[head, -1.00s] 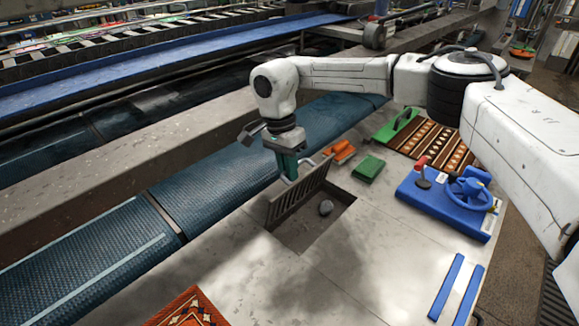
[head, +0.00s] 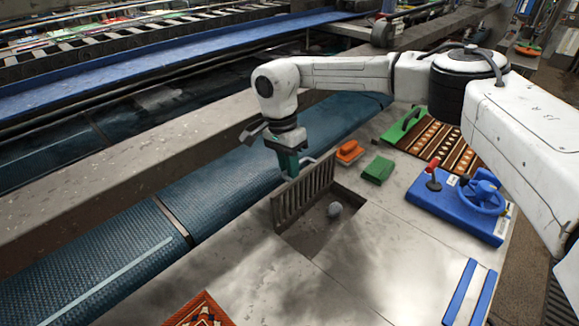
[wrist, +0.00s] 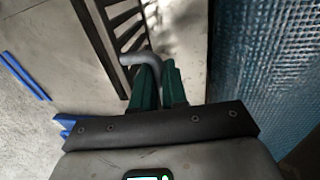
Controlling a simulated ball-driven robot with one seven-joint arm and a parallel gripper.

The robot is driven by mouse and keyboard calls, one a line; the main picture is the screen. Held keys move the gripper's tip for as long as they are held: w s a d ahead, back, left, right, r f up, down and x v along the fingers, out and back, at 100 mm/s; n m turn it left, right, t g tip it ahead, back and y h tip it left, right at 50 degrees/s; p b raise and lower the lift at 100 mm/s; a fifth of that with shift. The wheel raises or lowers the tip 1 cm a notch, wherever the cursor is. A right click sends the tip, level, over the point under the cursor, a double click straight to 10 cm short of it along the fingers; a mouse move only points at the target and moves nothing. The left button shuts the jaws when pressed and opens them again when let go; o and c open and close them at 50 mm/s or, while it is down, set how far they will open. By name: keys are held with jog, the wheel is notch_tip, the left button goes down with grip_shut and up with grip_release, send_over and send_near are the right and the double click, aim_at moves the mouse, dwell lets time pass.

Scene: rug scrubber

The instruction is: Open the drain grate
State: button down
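The drain grate (head: 305,192) is a dark slatted panel standing steeply tilted up along the far-left edge of the open drain pit (head: 318,238). The grate's slats (wrist: 117,30) show just beyond. The inner finger contact is partly hidden.
A blue panel with a valve wheel and red lever (head: 455,212), a green block (head: 378,170), an orange brush (head: 349,151) and a patterned rug (head: 440,140) lie to the right. A blue textured conveyor (head: 235,190) runs along the left. The floor in front is clear.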

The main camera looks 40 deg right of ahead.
jog(key=c, duration=1.2)
grip_release()
jog(key=shift+s+a+f, duration=0.1)
jog(key=shift+f, duration=0.1)
jog(key=shift+o, duration=0.2)
notch_tip(320, 180, up, 11)
jog(key=w+b, duration=0.1)
jog(key=w, duration=0.1)
jog(key=shift+f, duration=0.2)
